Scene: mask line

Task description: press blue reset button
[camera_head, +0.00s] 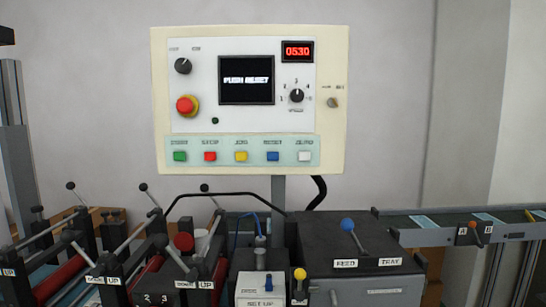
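A cream control panel (334,65) stands upright on a post in the middle of the head view. The blue button (273,156) sits in its bottom row, between a yellow button (241,156) and a white button (305,156). A green button (180,156) and a red button (210,156) are further left in that row. The panel's screen (246,79) shows text that seems to read "PUSH RESET". A red display (297,51) reads 0530. Nothing covers the blue button. Neither of my grippers is in view.
A red mushroom button (186,106) and several knobs are on the panel. Below stand machines with many upright levers, a black box (375,250) with a blue-knobbed lever (347,226), and a conveyor (410,236) at right. The space before the panel is clear.

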